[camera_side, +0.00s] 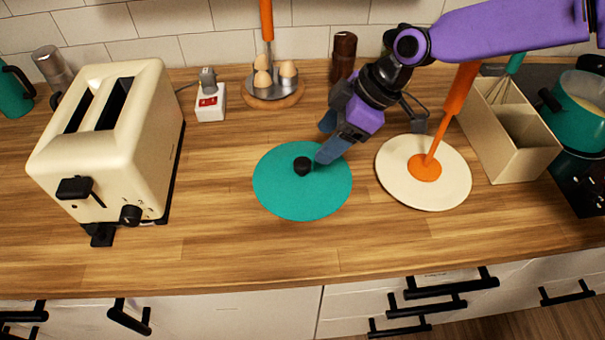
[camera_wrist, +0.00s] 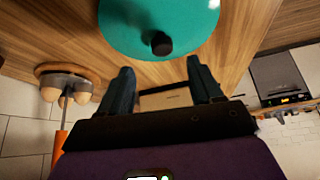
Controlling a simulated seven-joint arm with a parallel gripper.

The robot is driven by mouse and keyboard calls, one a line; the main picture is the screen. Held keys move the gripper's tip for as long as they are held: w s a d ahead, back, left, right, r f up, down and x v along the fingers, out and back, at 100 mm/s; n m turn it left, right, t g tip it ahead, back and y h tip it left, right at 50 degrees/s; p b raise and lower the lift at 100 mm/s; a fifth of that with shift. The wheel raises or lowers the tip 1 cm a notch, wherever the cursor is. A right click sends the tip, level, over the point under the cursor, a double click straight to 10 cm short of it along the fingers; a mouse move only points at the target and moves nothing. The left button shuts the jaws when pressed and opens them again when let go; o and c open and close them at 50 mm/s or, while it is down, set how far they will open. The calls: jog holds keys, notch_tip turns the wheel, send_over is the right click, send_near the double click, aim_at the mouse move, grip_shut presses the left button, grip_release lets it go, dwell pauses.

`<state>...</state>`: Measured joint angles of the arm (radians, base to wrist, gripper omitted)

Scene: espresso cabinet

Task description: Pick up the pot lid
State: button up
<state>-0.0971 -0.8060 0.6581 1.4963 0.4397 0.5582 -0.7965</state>
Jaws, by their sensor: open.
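The pot lid is a teal disc (camera_side: 290,200) with a black knob (camera_side: 302,166), lying flat on the wooden counter in the side view. In the wrist view the lid (camera_wrist: 125,25) is at the top, with its knob (camera_wrist: 161,43) just beyond the fingertips. My gripper (camera_side: 325,142) is above the lid's back right part, tilted, close to the knob. In the wrist view my gripper (camera_wrist: 160,72) has its two fingers spread apart with nothing between them. I cannot tell whether a finger touches the lid.
A cream plate (camera_side: 395,187) with an orange upright tool (camera_side: 452,105) stands right of the lid. A beige divided box (camera_side: 530,160) and teal pot (camera_side: 580,110) are farther right. An egg stand (camera_side: 270,90) is behind, a toaster (camera_side: 120,140) left. The counter in front is clear.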

aim_at(303, 161)
jog(key=shift+x, duration=4.35)
jog(key=shift+s+a+r, duration=0.1)
jog(key=shift+a+r, duration=0.05)
jog(key=shift+a, duration=0.05)
grip_shut()
